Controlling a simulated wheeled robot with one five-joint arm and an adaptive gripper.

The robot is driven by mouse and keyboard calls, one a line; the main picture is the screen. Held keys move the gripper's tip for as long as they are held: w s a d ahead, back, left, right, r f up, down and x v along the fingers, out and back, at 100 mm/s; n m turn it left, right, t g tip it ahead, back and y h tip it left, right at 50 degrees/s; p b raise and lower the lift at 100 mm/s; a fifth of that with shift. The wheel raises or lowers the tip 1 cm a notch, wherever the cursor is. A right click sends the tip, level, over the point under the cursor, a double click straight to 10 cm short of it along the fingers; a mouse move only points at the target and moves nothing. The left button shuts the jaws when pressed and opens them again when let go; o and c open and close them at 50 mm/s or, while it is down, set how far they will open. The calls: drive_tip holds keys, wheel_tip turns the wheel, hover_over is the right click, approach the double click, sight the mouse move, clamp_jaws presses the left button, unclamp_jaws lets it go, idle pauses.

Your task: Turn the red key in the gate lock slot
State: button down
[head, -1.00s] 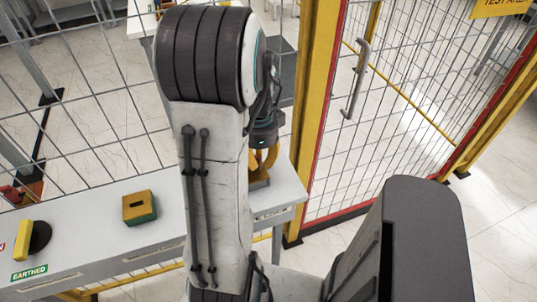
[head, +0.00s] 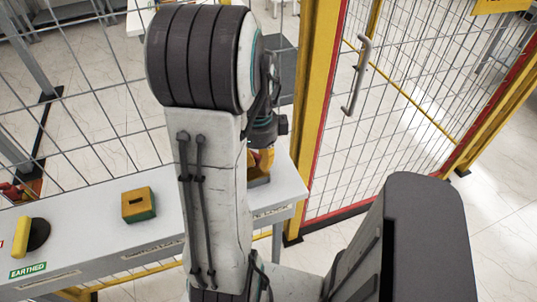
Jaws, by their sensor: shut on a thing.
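My gripper (head: 264,155) is at the right end of the grey console, partly hidden behind my own arm. Its yellow fingers point down at the gate lock block (head: 259,180), whose visible edge is yellowish-brown. A label ending in "LOCK" is on the console front below it. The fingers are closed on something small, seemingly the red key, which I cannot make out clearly. The lock slot is hidden, so I cannot tell the key's angle. A second yellow and green block (head: 139,205) with a dark, empty-looking slot sits left of my arm.
The console (head: 100,225) carries a yellow handle (head: 22,238) on a dark round base above an "EARTHED" label (head: 28,269). A mesh fence stands behind it. The closed-looking gate (head: 400,110) with its grey handle (head: 356,76) is to the right, beside a yellow post (head: 309,100).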

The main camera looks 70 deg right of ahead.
drive_tip(key=m, duration=0.3)
drive_tip(key=shift+w+a+m, duration=0.15)
drive_tip(key=shift+a+m, duration=0.2)
drive_tip(key=shift+m, duration=0.05)
drive_tip(key=shift+w+a+m, duration=0.15)
drive_tip(key=shift+m, duration=0.85)
drive_tip(key=c, duration=1.2)
unclamp_jaws()
drive_tip(key=shift+o, duration=0.2)
wheel_tip(320, 180, up, 8)
drive_tip(key=s+d, duration=0.1)
drive_tip(key=shift+s+d, duration=0.25)
drive_tip(key=shift+s, duration=0.05)
